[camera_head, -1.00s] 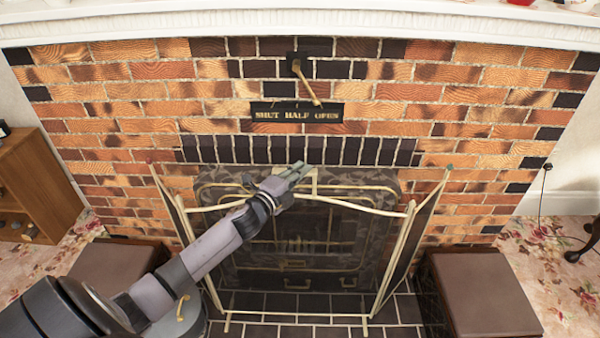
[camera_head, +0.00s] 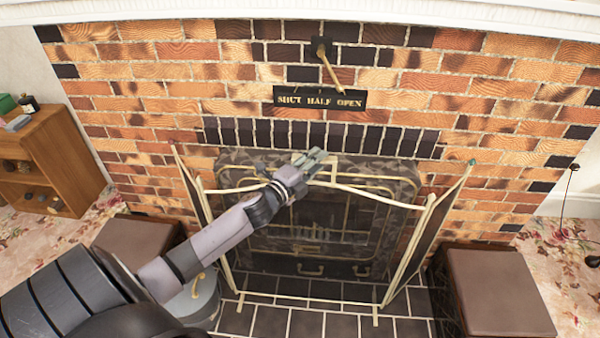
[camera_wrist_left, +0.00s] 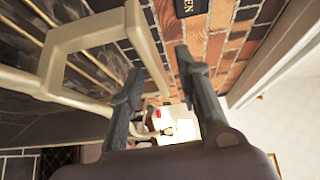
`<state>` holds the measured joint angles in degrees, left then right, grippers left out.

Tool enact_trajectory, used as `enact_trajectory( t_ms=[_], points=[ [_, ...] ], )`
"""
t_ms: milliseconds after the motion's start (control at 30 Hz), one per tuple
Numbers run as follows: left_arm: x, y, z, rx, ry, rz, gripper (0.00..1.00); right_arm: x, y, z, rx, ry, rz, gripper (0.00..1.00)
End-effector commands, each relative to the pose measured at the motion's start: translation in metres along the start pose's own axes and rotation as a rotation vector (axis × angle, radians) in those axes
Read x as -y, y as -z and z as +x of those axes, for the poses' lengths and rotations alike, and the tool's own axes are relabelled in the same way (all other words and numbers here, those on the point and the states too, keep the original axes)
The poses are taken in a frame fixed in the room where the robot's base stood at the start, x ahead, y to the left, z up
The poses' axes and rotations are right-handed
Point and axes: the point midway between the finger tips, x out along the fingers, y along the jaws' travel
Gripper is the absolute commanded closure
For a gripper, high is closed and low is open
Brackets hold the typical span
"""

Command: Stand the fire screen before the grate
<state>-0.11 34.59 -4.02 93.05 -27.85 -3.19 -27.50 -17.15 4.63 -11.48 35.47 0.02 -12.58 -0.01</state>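The fire screen (camera_head: 405,257), with thin gold framing, dark mesh and two angled side wings, stands upright on the hearth tiles. The dark ornate grate (camera_head: 385,172) with gold trim is directly behind it, seen partly through the mesh. My left gripper (camera_head: 318,160) is at the handle on the screen's top middle. In the left wrist view my left gripper (camera_wrist_left: 158,68) has its fingers apart. The screen's handle (camera_wrist_left: 95,35) is a squared loop; one bar shows in the gap between the fingertips. I cannot tell whether they touch it. My right gripper is out of view.
Brown box seats (camera_head: 495,290) flank the hearth, the left one (camera_head: 135,240) partly behind my arm. A grey rounded container (camera_head: 197,300) sits by the screen's left foot. A wooden shelf (camera_head: 60,155) stands far left. Dark tiles (camera_head: 300,325) in front are clear.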

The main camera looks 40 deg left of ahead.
Motion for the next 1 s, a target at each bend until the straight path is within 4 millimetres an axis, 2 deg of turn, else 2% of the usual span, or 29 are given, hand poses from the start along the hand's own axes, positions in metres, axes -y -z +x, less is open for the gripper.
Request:
enact_trajectory(
  t_ms=[300, 500, 667, 867, 967, 1000],
  points=[
    [0.001, 0.000, -0.062, -0.002, 0.002, 0.001, 0.69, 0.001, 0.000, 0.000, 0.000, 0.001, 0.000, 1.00],
    [0.002, 0.000, -0.088, -0.001, 0.005, 0.000, 0.69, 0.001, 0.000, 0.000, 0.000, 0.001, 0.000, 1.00],
    [0.003, 0.000, -0.098, -0.002, 0.006, 0.002, 0.69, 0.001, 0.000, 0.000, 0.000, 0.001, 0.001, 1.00],
    [0.004, -0.001, -0.099, -0.001, 0.007, 0.001, 0.69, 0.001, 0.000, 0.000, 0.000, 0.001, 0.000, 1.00],
    [-0.008, -0.004, -0.099, 0.012, -0.015, -0.023, 0.69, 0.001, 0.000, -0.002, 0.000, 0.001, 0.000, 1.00],
    [-0.019, -0.007, -0.100, 0.025, -0.036, -0.049, 0.69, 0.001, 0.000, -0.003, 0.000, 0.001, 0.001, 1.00]
  ],
)
